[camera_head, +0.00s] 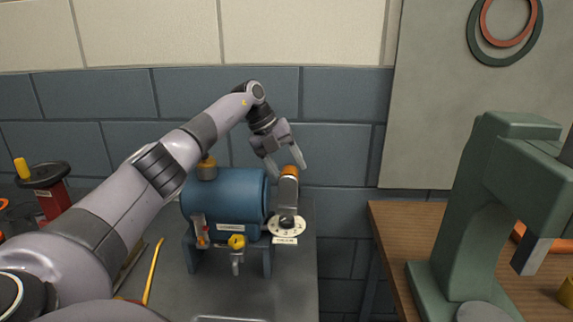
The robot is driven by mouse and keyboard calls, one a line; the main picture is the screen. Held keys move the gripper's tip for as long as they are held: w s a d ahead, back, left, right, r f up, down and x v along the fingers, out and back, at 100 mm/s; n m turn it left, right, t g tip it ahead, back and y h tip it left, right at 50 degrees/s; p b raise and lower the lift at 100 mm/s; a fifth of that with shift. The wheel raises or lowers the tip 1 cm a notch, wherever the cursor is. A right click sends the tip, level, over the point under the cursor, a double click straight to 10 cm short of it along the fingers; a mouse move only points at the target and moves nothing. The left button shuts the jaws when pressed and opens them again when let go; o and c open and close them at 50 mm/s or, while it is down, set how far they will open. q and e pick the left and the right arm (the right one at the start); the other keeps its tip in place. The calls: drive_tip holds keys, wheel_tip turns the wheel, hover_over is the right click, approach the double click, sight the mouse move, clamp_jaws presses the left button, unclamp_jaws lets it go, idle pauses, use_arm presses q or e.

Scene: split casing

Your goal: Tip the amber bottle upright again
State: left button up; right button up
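I see no thing that is clearly an amber bottle. Nothing is visibly held. My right gripper is not in view.
The blue tank stands on a grey bench (207,297) with a white numbered dial (286,227) beside it. A green press (455,235) stands on a wooden table (393,222) at right. A yellow object (566,292) is cut off at the right edge. My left arm hides part of the bench.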

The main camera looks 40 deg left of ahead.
use_arm(q)
clamp_jaws()
